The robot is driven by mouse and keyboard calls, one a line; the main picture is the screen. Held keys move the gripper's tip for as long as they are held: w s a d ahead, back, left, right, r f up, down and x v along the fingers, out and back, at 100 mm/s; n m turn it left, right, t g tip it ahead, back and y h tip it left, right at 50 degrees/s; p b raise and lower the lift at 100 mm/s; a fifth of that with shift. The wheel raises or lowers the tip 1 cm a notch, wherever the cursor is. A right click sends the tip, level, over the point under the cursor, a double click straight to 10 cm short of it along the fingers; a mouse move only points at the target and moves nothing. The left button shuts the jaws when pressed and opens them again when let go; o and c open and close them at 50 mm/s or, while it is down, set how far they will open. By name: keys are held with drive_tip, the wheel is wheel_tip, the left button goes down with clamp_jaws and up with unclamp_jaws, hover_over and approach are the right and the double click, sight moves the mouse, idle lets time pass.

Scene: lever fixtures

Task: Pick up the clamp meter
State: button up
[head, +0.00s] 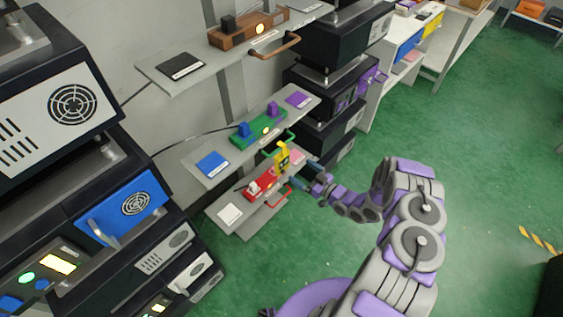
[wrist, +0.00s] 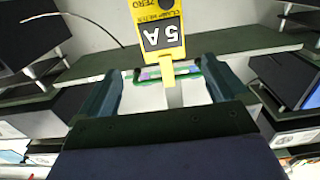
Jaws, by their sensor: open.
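The clamp meter is yellow with a dark face. In the head view the clamp meter (head: 282,156) stands upright by the front of the middle and lower shelves at the centre. In the wrist view the clamp meter (wrist: 160,32) is at the top middle, upside down in the picture, with a label reading "5 A". My gripper (head: 312,168) is just right of the meter in the head view. In the wrist view my gripper (wrist: 160,90) is open, its two fingers on either side of the meter's narrow lower part. I cannot tell whether they touch it.
A green lever fixture (head: 258,131) sits on the middle shelf and a red one (head: 262,184) on the lower shelf. A brown fixture (head: 246,32) is on the top shelf. Dark equipment (head: 330,85) stands behind to the right. The green floor (head: 470,130) at right is clear.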

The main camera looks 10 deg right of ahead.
sight(284, 159)
drive_tip(key=x, duration=0.4)
drive_tip(key=shift+w+b, duration=0.3)
drive_tip(key=shift+w, duration=0.05)
drive_tip(key=shift+s+a+b+x, duration=0.15)
drive_tip(key=shift+b+x, duration=0.15)
drive_tip(key=shift+x, duration=1.35)
drive_tip(key=shift+s+a+b+x, duration=0.15)
drive_tip(key=shift+b+x, duration=0.15)
drive_tip(key=shift+x, duration=1.35)
drive_tip(key=shift+r, duration=0.1)
drive_tip(key=c, duration=1.2)
drive_tip(key=shift+r, duration=0.1)
